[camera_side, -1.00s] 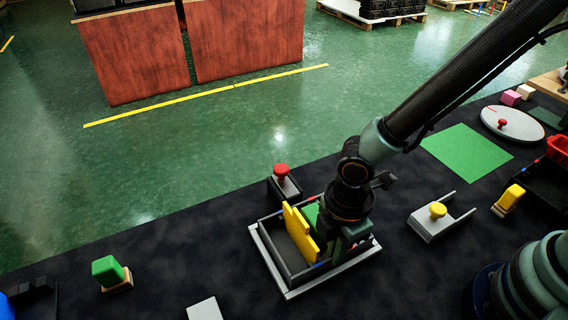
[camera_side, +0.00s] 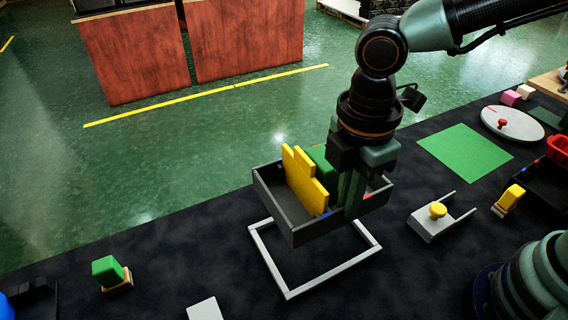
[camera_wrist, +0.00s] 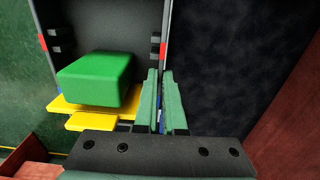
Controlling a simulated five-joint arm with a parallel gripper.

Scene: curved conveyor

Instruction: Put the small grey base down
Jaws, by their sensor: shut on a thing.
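The small grey base (camera_side: 271,208) is a dark grey open box. It hangs in the air above a light grey square frame (camera_side: 335,275) on the dark mat. Inside it stand a yellow stepped piece (camera_side: 308,184) and a green block (camera_side: 319,157). My gripper (camera_side: 351,194) is shut on the right-hand part of the base. In the wrist view the fingers of my gripper (camera_wrist: 163,85) straddle a wall of the base (camera_wrist: 105,22), with the green block (camera_wrist: 97,78) and the yellow piece (camera_wrist: 85,112) beside them. The fingertips are partly hidden in the side view.
A grey fork-shaped holder with a yellow knob (camera_side: 438,210) lies to the right. A green square (camera_side: 465,150) and a round grey disc (camera_side: 513,123) lie farther right. A green block on a wooden base (camera_side: 108,271) stands at left. Bare mat (camera_side: 190,250) lies left of the frame.

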